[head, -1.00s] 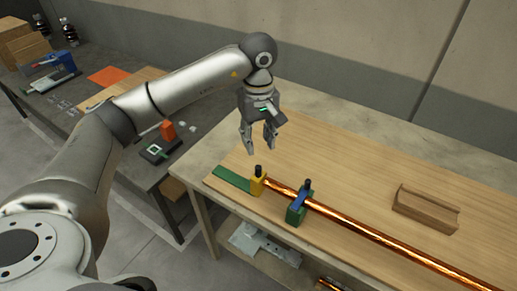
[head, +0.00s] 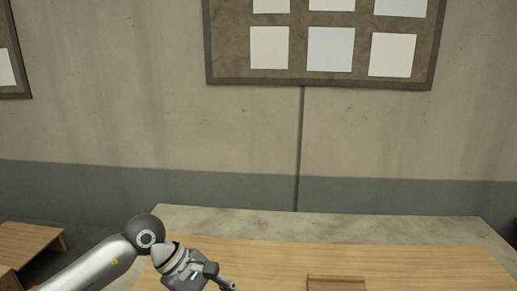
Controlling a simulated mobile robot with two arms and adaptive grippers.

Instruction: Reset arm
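My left arm comes in at the lower left of the head view. My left gripper (head: 228,285) is at the bottom edge, over the left part of the wooden table top (head: 265,258). The frame cuts off most of its fingers, so I cannot see whether it is open or shut, or whether it holds anything. My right gripper is not in view.
A low wooden piece of furniture (head: 28,243) stands at the lower left. A wall with a pinboard (head: 318,78) of paper sheets rises behind the table.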

